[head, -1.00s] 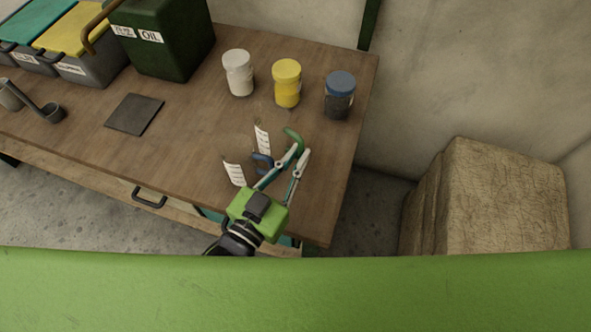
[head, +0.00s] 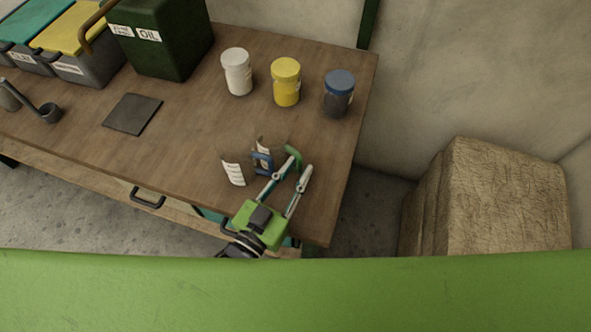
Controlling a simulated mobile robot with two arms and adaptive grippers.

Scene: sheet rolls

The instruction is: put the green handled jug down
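The green handled jug is a clear vessel with a white label (head: 263,146) and a green handle (head: 294,155). It is over the front right part of the table, and its clear walls are hard to make out. My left gripper (head: 293,168) is at the green handle, with its fingers on either side, and appears shut on it. The fingertips are partly hidden. I cannot tell whether the jug's base touches the table. My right gripper is not in view.
A second clear jug with a blue handle (head: 262,163) and white label (head: 233,173) stands close on the left. White (head: 237,72), yellow (head: 286,82) and blue-lidded (head: 339,93) jars stand behind on the wooden table (head: 190,130). A dark square mat (head: 132,113) lies left.

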